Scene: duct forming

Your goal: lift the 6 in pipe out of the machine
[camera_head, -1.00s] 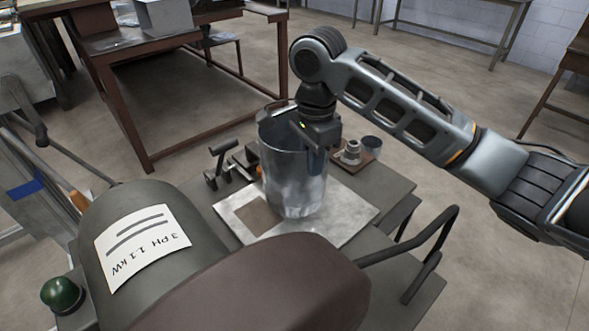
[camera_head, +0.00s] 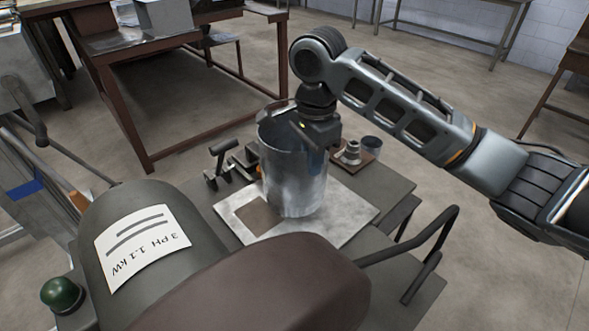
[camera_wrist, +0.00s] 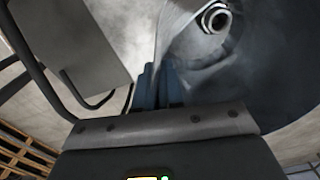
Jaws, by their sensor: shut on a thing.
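The 6 in pipe (camera_head: 292,178) is an upright, open-topped, shiny metal cylinder on the machine (camera_head: 180,245). It stands over a pale plate (camera_head: 345,210) on the machine's table; I cannot tell whether its foot touches the plate. My gripper (camera_head: 309,148) is at the pipe's upper right rim, shut on the wall. In the wrist view, the blue-grey fingers of my gripper (camera_wrist: 160,85) are closed on the pipe's wall edge, and the curved inside of the pipe (camera_wrist: 255,85) fills the right. The fingertips are partly hidden in the head view.
A black clamp handle (camera_head: 222,160) stands close left of the pipe. A small tray with metal parts (camera_head: 353,155) and a grey cup (camera_head: 371,147) lie to its right. A bent black bar (camera_head: 440,235) stands at front right. A brown table (camera_head: 140,75) is behind.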

